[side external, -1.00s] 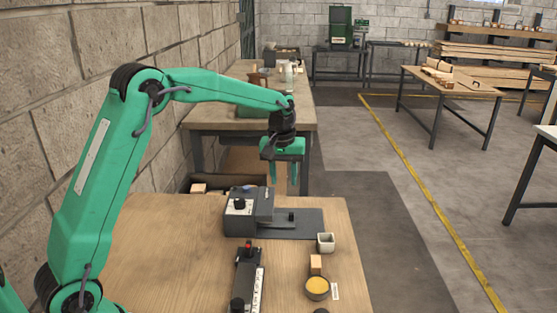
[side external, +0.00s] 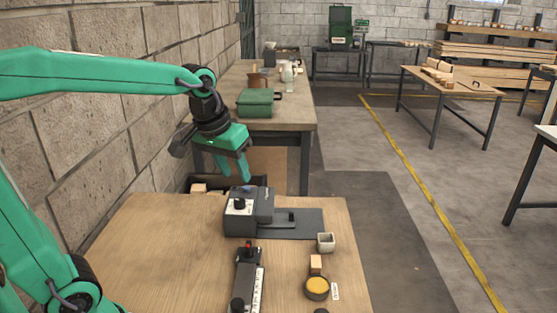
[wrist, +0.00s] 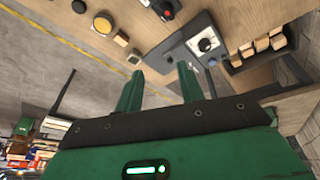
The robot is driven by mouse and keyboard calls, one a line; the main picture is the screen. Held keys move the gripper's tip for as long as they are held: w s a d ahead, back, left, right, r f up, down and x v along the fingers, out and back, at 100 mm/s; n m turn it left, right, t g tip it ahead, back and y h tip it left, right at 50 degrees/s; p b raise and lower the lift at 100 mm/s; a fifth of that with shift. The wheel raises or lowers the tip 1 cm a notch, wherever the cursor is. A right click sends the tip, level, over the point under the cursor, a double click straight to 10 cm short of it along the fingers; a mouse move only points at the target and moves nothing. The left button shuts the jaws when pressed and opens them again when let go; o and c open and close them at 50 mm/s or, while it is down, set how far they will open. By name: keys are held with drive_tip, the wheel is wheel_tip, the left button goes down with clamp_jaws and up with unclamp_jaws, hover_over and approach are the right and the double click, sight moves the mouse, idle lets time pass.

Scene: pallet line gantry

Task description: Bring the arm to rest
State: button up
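My green gripper (side external: 236,170) hangs in the air just behind the workbench, above and slightly left of a grey machine with a black knob (side external: 240,207). It is tilted, with its fingers pointing down. In the wrist view its two green fingers (wrist: 158,84) stand apart with nothing between them, so it is open and empty. The arm comes in from the left edge of the side view, partly out of frame.
A bin of blocks (wrist: 262,48) lies behind. A block wall (side external: 100,120) is close on the left.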

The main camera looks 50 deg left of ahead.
drive_tip(key=s+d+f+m+t, duration=0.1)
drive_tip(key=s+f+m+t, duration=0.1)
drive_tip(key=s, duration=1)
drive_tip(key=shift+s+d+f+m, duration=0.25)
drive_tip(key=shift+s+f+m, duration=0.1)
drive_tip(key=shift+m, duration=0.15)
